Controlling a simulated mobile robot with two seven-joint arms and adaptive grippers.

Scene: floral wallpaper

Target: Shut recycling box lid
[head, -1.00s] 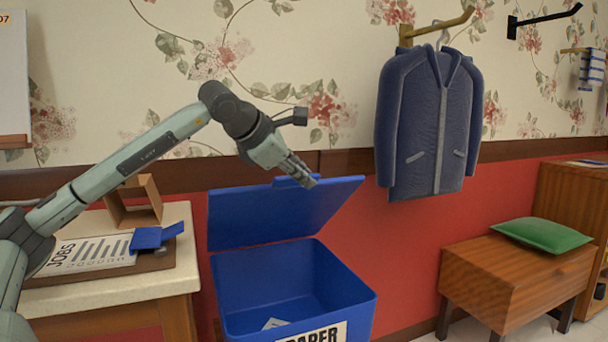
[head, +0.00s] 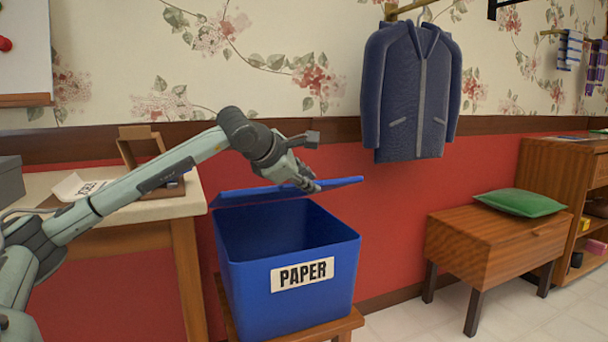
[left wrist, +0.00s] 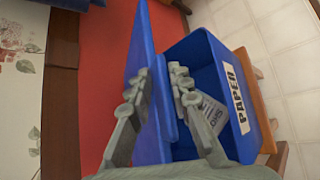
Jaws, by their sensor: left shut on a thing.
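The blue recycling box (head: 245,285), with a white PAPER label, stands on a small wooden stool. Its blue lid (head: 345,182) is partly open and seen nearly edge-on, tilted over the rear of the opening. My left gripper (head: 306,180) is shut on the lid's edge. In the left wrist view, the lid (left wrist: 143,50) passes between the two fingers of my left gripper (left wrist: 162,92), and the open box (left wrist: 190,60) lies to the right with a printed sheet (left wrist: 213,112) inside. My right gripper is not in view.
A table (head: 185,205) with papers and a wooden holder stands left of the box. A wooden bench (head: 490,240) with a green cushion (head: 520,202) stands to the right. A blue jacket (head: 412,95) hangs on the wall above. The floor between box and bench is clear.

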